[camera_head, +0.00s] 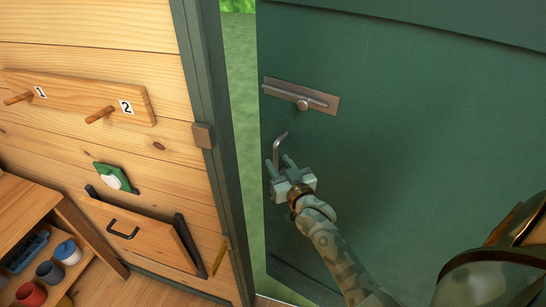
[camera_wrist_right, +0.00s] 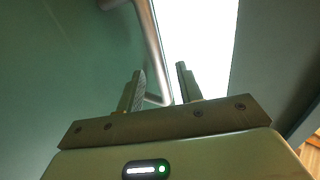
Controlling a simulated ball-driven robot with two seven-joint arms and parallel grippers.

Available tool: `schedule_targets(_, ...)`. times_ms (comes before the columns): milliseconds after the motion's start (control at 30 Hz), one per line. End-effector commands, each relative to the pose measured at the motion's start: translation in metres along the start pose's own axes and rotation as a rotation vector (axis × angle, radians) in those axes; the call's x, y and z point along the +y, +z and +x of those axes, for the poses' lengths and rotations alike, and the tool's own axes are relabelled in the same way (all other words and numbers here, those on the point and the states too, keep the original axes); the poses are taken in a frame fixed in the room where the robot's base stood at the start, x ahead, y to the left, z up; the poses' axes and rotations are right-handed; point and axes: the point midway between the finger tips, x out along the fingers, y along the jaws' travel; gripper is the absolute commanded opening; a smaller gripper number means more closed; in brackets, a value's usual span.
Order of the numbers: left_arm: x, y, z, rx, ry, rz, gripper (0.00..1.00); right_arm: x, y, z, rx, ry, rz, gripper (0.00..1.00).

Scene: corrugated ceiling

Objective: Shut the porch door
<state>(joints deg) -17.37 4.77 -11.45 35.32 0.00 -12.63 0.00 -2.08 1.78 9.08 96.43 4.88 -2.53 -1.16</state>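The dark green porch door (camera_head: 420,130) stands ajar. A gap with green ground showing lies between its left edge and the grey-green door post (camera_head: 212,120). A bent metal handle (camera_head: 278,148) sits near the door's left edge, below a sliding bolt (camera_head: 303,104). My right gripper (camera_head: 282,164) is at the lower end of the handle. In the right wrist view, the fingers of the right gripper (camera_wrist_right: 161,88) are apart. The handle (camera_wrist_right: 154,50) comes down between them, with room left beside it. My left gripper is not in view.
Left of the post is a plank wall with a numbered peg rail (camera_head: 75,95), a small wooden catch block (camera_head: 203,135) on the post, a wooden bin (camera_head: 140,235), and a shelf (camera_head: 25,212) with several cups. Bright light shows through the gap in the wrist view.

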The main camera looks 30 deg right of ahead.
Motion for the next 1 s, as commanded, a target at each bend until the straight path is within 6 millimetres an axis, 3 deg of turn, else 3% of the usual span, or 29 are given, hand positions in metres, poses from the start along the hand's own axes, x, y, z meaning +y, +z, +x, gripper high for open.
schedule_targets(200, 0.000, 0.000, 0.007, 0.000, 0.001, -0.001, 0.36, 0.000, 0.001, 0.035, 0.000, 0.000, 0.000, 0.36)
schedule_targets(600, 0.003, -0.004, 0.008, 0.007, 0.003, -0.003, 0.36, 0.000, 0.000, 0.045, -0.001, 0.000, 0.000, 0.36)
schedule_targets(733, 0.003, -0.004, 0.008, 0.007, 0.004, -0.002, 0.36, 0.000, 0.000, 0.045, -0.001, 0.000, 0.000, 0.03)
schedule_targets(1000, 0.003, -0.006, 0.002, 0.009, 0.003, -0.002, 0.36, -0.007, -0.001, 0.038, -0.002, -0.014, 0.000, 0.00)
